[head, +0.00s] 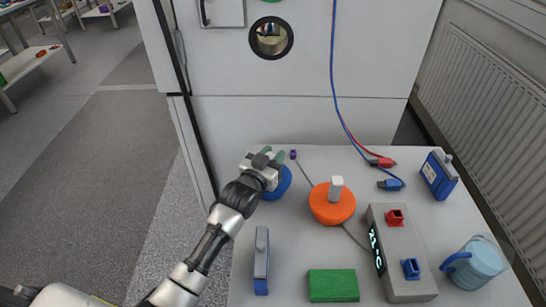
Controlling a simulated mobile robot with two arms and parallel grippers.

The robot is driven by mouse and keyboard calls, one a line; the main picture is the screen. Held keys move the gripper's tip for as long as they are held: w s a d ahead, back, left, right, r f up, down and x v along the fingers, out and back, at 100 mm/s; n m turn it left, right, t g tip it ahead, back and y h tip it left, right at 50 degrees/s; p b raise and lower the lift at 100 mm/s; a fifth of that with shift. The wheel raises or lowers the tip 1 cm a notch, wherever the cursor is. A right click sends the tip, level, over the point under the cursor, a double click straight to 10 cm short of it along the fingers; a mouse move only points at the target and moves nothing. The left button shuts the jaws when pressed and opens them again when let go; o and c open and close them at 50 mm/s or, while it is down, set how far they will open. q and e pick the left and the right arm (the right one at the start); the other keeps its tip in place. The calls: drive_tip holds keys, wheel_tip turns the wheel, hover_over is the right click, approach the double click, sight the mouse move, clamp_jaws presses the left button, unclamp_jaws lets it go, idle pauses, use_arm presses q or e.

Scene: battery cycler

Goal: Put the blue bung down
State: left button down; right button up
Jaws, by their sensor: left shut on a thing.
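The blue bung (283,182) shows in the head view at the back left of the white table (328,163). It is round, and my gripper hides much of it. My left gripper (264,163) is over the bung and shut on it. I cannot tell whether the bung touches the table top or hangs just above it. My right gripper is not in view.
An orange bung (331,207) with a pale handle stands close to the right. A white cabinet (300,120) stands behind.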

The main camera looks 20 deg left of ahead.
use_arm(q)
drive_tip(key=shift+f, duration=0.15)
drive_tip(key=shift+f, duration=0.15)
drive_tip(key=c, duration=0.8)
unclamp_jaws()
drive_tip(key=shift+c, duration=0.2)
drive_tip(key=shift+r, duration=0.25)
drive_tip(key=s+a, duration=0.2)
drive_tip(key=s, duration=0.9)
drive_tip(key=shift+s+a+b, duration=0.15)
drive_tip(key=shift+s+b, duration=0.2)
drive_tip(key=shift+s, duration=0.05)
drive_tip(key=shift+f, duration=0.2)
